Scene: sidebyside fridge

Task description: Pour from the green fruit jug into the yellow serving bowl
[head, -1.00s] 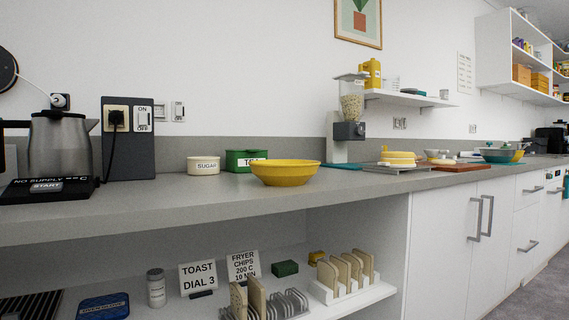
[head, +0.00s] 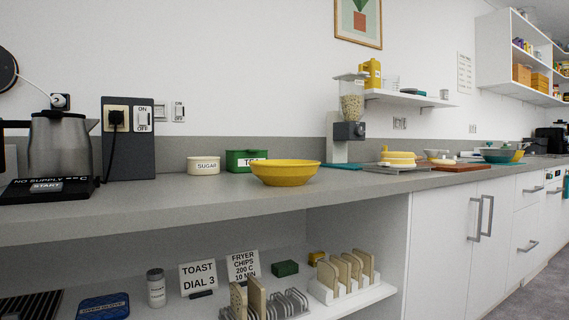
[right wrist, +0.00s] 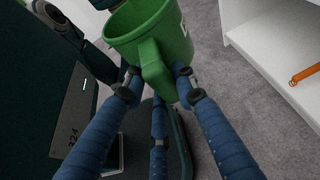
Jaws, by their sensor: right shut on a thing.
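The yellow serving bowl (head: 285,174) stands upright on the grey counter in the head view, near the front edge. The inside that shows looks plain yellow; its bottom is hidden. The green fruit jug (right wrist: 150,35) is in the right wrist view, at the top centre, with its handle towards my fingers. My right gripper (right wrist: 155,85) is shut on the jug at its handle, away from the counter, over the floor beside my base. The jug's contents are not clear from this angle. The bowl is not in the right wrist view. My left gripper is in neither view.
A kettle (head: 59,145) is at the left. A cereal dispenser (head: 350,115) stands to the right, beyond the bowl. The counter (head: 215,192) around the bowl's front and left is clear.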

